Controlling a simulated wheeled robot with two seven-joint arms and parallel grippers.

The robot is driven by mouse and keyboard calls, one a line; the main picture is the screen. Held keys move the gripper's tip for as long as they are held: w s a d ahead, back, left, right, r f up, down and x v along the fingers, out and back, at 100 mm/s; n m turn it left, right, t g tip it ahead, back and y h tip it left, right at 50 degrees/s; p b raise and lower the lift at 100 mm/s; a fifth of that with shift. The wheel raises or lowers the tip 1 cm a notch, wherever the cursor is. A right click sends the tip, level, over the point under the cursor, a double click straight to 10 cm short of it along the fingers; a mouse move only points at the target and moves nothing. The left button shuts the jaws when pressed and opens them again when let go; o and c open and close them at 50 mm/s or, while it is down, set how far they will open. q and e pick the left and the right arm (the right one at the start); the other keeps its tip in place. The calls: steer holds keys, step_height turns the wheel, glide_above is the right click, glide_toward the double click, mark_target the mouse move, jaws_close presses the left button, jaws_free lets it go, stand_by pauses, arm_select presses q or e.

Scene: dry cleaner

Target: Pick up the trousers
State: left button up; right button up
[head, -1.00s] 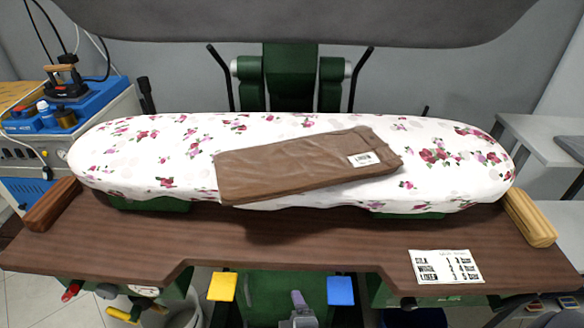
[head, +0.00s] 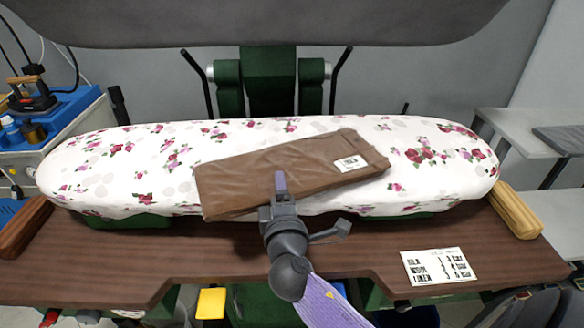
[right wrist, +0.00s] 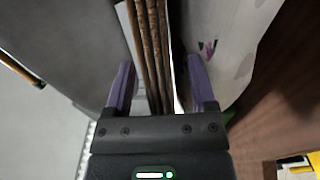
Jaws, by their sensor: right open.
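The brown folded trousers (head: 250,170) lie flat and slightly slanted on the flowered ironing board, with a white tag (head: 349,163) near their right end. My right gripper (head: 281,182) is at their front edge, near the middle. In the right wrist view, the layered edge of the trousers (right wrist: 152,45) runs between the two purple fingers of the open gripper (right wrist: 160,78). There is a gap between each finger and the cloth, more clearly on the right. My left gripper is not in view.
The padded flowered board (head: 110,165) stands over a brown wooden table (head: 190,255). A label sheet (head: 438,266) lies at the table's right. Wooden handles (head: 515,210) flank the board. The grey upper press head (head: 250,20) hangs above. An iron (head: 30,92) stands at the left.

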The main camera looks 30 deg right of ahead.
jaws_close()
stand_by(1.3)
